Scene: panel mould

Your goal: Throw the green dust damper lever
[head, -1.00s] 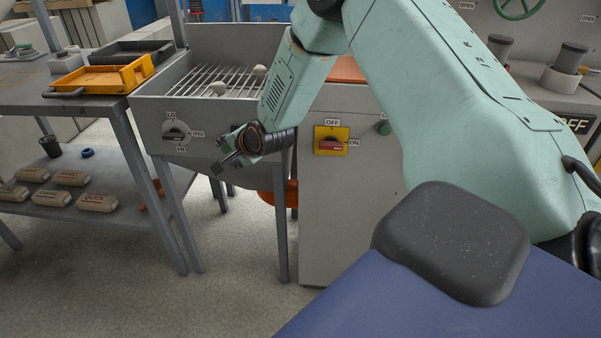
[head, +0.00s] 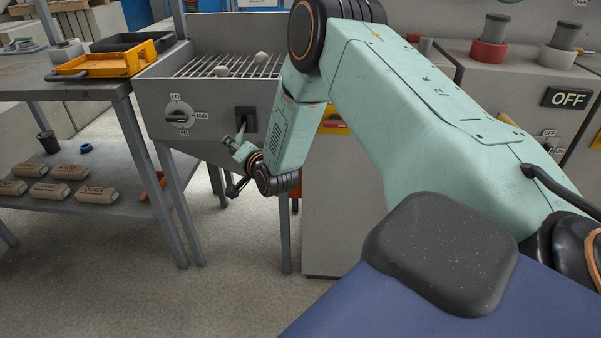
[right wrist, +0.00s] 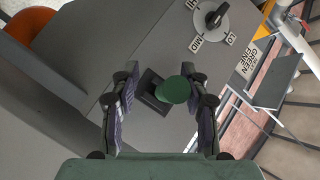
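The green damper lever shows in the right wrist view as a round dark green knob (right wrist: 173,89) standing out from a black base plate (right wrist: 151,93). In the head view its black plate (head: 247,119) sits on the front of the grey grille-topped bench, right of the dial. My right gripper (head: 233,168) is just below and in front of that plate. In the right wrist view my right gripper (right wrist: 163,100) is open, with a finger on each side of the knob, the right finger closer. Whether it touches is unclear. My left gripper is out of view.
A LO-MID-HI dial (head: 179,114) is left of the lever, and it also shows in the right wrist view (right wrist: 211,17). A yellow switch plate (head: 334,121) is partly hidden behind my right arm. A shelf with several labelled bags (head: 95,195) stands left.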

